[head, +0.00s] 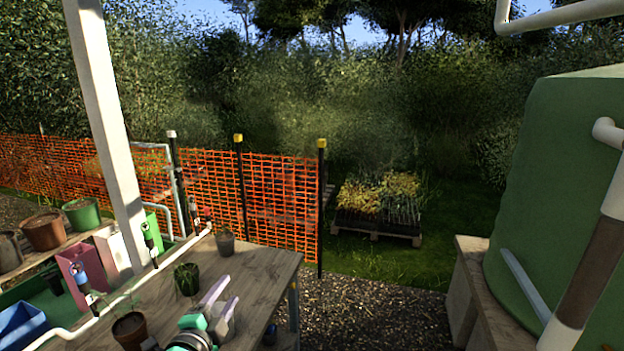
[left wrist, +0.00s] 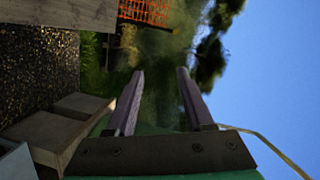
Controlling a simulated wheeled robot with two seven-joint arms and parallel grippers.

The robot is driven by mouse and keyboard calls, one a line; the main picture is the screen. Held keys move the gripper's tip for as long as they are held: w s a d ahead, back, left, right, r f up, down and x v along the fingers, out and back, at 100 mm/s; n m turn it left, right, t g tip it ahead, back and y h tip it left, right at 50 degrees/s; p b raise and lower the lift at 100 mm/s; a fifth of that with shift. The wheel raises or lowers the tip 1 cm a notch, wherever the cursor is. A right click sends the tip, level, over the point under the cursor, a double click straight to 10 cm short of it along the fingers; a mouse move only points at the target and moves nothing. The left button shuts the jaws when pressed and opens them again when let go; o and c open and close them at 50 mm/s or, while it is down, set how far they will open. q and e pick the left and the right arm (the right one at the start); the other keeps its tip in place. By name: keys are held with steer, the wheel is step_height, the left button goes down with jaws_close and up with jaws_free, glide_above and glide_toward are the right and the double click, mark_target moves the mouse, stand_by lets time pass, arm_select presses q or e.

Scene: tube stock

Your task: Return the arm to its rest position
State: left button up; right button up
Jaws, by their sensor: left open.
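My left gripper (head: 230,289) is over the near right part of the wooden table (head: 255,262) in the head view, its two pale fingers spread and nothing between them. In the left wrist view the fingers of the left gripper (left wrist: 160,73) stand apart and empty, with hedge and sky behind them. Most of my left arm is out of the picture below. My right gripper is in neither view.
Potted plants stand on the table: a small pot (head: 225,243), a dark green one (head: 187,279) and a brown pot (head: 130,329) left of the gripper. A white post (head: 105,130) rises behind. A green tank (head: 560,200) stands right, across gravel (head: 370,312).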

arm_select(q)
steer(key=s+a+f+n+g+y, duration=0.1)
steer(key=s+a+f+n+g, duration=0.1)
steer(key=s+f+n+g, duration=0.35)
steer(key=s+a+f+n+g+y, duration=0.1)
steer(key=s+a+f+n+g, duration=0.2)
steer(key=s+f, duration=0.4)
steer(key=s+f+n+g, duration=0.5)
steer(key=s+f+n, duration=0.15)
steer(key=s, duration=0.55)
step_height(320, 180, down, 28)
steer(key=s+m+b, duration=0.1)
steer(key=s+b, duration=0.1)
steer(key=b, duration=0.3)
steer(key=s+a+f+g+b, duration=0.2)
steer(key=s+f+b, duration=0.1)
steer(key=s+f, duration=1.3)
step_height(320, 180, down, 2)
steer(key=shift+s+a+f, duration=0.15)
steer(key=shift+s+a, duration=0.15)
steer(key=shift+a, duration=0.05)
